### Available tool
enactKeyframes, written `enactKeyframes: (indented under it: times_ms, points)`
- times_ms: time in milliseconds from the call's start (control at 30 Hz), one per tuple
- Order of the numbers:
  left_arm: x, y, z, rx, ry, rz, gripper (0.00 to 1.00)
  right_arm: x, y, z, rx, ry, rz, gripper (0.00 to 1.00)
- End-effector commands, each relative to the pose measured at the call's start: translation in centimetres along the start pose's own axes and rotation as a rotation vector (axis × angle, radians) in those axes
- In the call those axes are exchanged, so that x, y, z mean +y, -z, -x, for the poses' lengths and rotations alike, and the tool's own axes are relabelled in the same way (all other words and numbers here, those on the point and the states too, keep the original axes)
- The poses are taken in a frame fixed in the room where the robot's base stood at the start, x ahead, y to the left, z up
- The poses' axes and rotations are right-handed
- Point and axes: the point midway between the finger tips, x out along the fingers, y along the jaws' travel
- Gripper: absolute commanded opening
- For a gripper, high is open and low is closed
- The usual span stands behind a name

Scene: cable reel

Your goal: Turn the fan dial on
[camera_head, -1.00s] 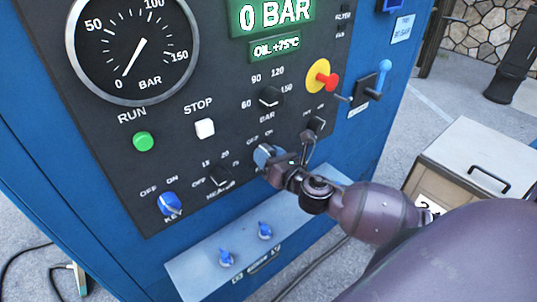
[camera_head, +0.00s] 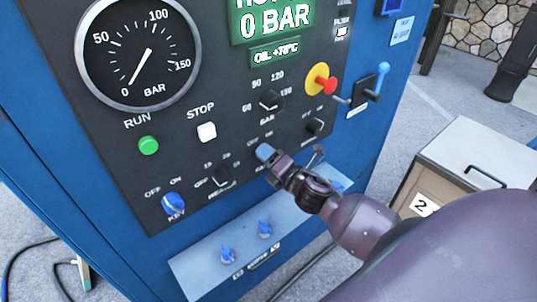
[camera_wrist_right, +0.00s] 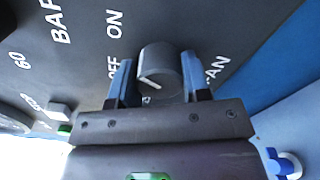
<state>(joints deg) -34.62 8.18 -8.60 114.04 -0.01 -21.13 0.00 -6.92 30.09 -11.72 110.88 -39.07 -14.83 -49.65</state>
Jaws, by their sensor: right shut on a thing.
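The fan dial (camera_wrist_right: 160,68) is a dark grey round knob on the black panel, in the right wrist view. A white mark shows on its face on the side toward the OFF label (camera_wrist_right: 113,76); the ON label (camera_wrist_right: 115,24) is farther up. My right gripper (camera_wrist_right: 153,82) has one blue finger on each side of the dial and is shut on it. In the head view my right gripper (camera_head: 266,153) is at the panel below the OFF and ON labels and hides most of the dial. My left gripper is not in view.
Nearby are the heater dial (camera_head: 221,177), the bar dial (camera_head: 269,101), another black knob (camera_head: 316,126) and the red-and-yellow switch (camera_head: 321,79). The blue key switch (camera_head: 173,204) is lower left. A ledge with two blue valves (camera_head: 227,255) lies below. A drawer box (camera_head: 475,165) stands at right.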

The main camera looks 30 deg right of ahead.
Motion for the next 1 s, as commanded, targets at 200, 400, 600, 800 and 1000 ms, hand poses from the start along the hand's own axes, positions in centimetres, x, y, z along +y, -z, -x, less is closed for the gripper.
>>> enactKeyframes:
  times_ms: [200, 400, 600, 800, 1000]
  points:
    - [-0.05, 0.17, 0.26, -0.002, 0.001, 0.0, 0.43, 0.06, -0.15, -0.02, -0.003, -0.001, -0.069, 0.2]
    - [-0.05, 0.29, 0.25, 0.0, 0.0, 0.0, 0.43, 0.03, -0.14, -0.03, -0.002, 0.0, -0.092, 0.2]
    - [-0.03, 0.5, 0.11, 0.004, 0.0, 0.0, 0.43, 0.02, -0.13, -0.03, -0.002, 0.0, -0.095, 0.2]
    - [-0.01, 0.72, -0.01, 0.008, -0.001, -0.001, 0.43, 0.02, -0.12, -0.03, -0.002, 0.0, -0.095, 0.51]
    - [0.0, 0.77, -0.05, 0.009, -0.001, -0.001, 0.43, 0.01, -0.07, -0.02, -0.001, 0.0, -0.094, 0.69]
